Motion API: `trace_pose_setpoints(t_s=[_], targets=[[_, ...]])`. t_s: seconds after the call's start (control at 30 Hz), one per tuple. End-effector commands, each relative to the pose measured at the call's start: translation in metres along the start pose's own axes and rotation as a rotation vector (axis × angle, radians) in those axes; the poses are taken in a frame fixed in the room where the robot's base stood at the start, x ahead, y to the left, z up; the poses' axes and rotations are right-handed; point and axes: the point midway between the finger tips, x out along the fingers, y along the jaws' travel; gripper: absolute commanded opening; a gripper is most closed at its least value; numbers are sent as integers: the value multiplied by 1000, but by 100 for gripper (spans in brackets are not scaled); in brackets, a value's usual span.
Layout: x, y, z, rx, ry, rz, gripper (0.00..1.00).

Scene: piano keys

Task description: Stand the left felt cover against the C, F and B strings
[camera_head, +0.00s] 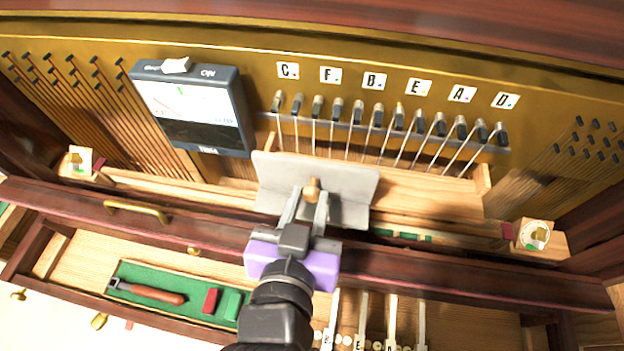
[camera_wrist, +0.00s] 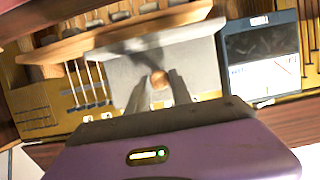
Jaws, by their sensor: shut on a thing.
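The left felt cover (camera_head: 352,184) is a pale grey panel with a bent lower part and a round wooden knob (camera_head: 312,187). My gripper (camera_head: 308,200) is shut on that knob, one finger on each side. The cover is roughly upright, in front of the lower strings below the C (camera_head: 288,70), F (camera_head: 330,74) and B (camera_head: 374,80) labels. It hides the lower ends of those strings; I cannot tell whether it touches them. In the wrist view the cover (camera_wrist: 200,60) fills the middle behind my fingers (camera_wrist: 160,88).
A tuner (camera_head: 196,108) with a screen stands just left of the cover. More strings run to the right under E, A and D (camera_head: 505,100). A dark red rail (camera_head: 440,262) crosses below. A green tray (camera_head: 137,273) with tools lies in the lower left compartment.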

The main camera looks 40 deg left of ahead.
Motion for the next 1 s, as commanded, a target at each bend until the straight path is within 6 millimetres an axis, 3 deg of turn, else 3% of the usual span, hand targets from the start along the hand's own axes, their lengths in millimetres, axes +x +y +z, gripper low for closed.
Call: trace_pose_setpoints(t_s=[1.0], targets=[[85,0,1,0,2,0,0]])
